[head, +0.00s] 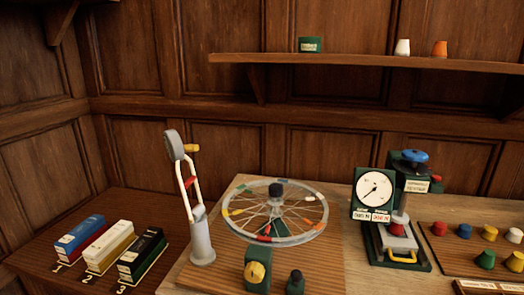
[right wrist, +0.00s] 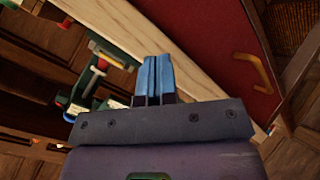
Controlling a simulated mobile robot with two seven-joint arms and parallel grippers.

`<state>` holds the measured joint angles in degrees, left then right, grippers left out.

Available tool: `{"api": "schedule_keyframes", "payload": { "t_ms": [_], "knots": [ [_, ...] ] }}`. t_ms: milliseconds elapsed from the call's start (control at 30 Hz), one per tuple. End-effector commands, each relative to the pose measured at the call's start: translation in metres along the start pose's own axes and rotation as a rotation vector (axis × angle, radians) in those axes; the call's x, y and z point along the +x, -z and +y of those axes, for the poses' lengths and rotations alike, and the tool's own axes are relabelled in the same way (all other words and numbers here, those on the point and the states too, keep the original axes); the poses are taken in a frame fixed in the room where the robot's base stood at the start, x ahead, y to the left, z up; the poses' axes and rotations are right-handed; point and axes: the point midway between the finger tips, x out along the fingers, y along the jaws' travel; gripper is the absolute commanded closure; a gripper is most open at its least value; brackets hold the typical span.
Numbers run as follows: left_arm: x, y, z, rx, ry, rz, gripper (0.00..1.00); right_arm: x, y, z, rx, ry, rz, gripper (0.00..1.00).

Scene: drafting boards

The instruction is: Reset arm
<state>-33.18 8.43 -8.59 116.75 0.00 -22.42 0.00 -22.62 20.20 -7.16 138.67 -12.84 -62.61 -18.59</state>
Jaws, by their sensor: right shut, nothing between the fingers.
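My right gripper (right wrist: 154,75) shows in the right wrist view, its two blue fingers together and nothing between them. It is in front of a pale wooden edge (right wrist: 200,60), apart from any object as far as I can tell. Neither gripper shows in the head view, and my left gripper is in no view. In the head view a jointed arm stand (head: 203,240) with a grey base, white rods and a round grey head stands upright left of a spoked wheel (head: 275,238) with coloured marks.
Three numbered boxes (head: 80,236) lie at the left. A dial gauge (head: 374,193) and a green press (head: 413,180) stand at the right, beside a board with coloured knobs (head: 450,262). A shelf (head: 350,61) holds small cups. The right wrist view shows a red panel (right wrist: 215,35) with a handle (right wrist: 255,72).

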Motion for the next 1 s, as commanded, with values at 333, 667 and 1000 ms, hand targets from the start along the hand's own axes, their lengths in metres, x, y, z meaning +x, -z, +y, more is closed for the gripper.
{"api": "schedule_keyframes", "payload": {
  "t_ms": [333, 667, 1000],
  "knots": [
    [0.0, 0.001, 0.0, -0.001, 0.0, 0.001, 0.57, -0.038, -0.054, -0.074, 0.379, 0.267, -0.325, 1.0],
    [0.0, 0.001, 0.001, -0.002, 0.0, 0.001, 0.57, -0.073, -0.074, -0.116, 0.579, 0.41, -0.531, 1.0],
    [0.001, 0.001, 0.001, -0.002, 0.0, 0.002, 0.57, -0.052, -0.073, -0.124, 0.605, 0.39, -0.451, 1.0]
  ]
}}
